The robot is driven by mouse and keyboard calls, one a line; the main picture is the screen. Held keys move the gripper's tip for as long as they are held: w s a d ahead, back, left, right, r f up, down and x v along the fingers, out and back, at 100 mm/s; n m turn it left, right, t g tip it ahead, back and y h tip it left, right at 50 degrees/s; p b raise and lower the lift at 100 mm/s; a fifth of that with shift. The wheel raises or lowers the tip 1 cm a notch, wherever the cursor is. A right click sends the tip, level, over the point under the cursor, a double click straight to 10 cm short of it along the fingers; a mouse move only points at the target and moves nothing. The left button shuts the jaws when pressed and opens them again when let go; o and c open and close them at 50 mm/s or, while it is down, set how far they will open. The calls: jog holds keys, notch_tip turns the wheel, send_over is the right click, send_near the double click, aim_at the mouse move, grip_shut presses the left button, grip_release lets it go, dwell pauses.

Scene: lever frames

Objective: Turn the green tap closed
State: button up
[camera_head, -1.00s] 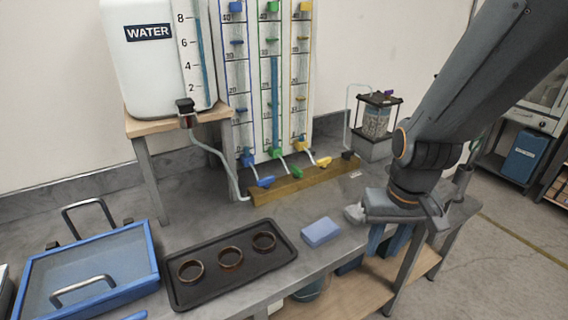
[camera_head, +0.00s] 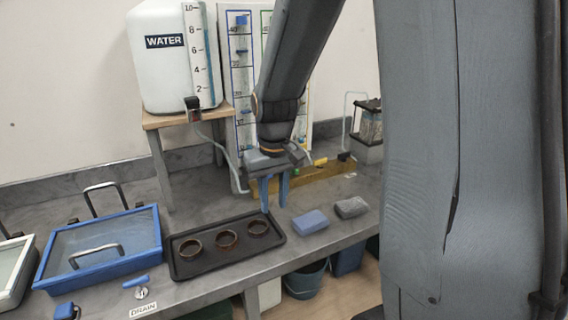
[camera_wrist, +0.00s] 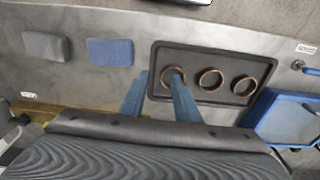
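The green tap (camera_head: 296,171) shows only as a small green piece on the wooden bar (camera_head: 328,171), just right of my gripper in the head view; my arm hides most of it, so its lever angle cannot be told. My gripper (camera_head: 274,203) points down in front of the bar, with its two blue fingers apart and nothing between them. In the wrist view my fingers (camera_wrist: 160,88) show apart above the bench, near the dark tray. I cannot make out the green tap there.
The yellow tap (camera_head: 320,162) is right of the green one; the blue tap is hidden. A black tray (camera_head: 185,269) with three rings, a blue sponge (camera_head: 310,222) and a grey block (camera_head: 351,207) lie in front. A water tank (camera_head: 160,75) stands left on a wooden stand.

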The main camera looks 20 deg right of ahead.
jog(key=shift+g, duration=0.5)
jog(key=w+d+r, duration=0.1)
jog(key=w+d, duration=0.4)
jog(key=w, duration=0.2)
jog(key=w+d+r, duration=0.1)
jog(key=w+d, duration=0.5)
jog(key=w, duration=0.1)
jog(key=w+d+r+b, duration=0.1)
jog(key=w+d, duration=0.4)
jog(key=w, duration=0.3)
jog(key=shift+d+r, duration=0.2)
jog(key=shift+w+d+f, duration=0.1)
jog(key=shift+d+f, duration=0.05)
notch_tip(320, 180, down, 7)
jog(key=shift+f+p, duration=0.2)
jog(key=shift+p, duration=1.05)
jog(key=shift+c, duration=0.2)
grip_shut()
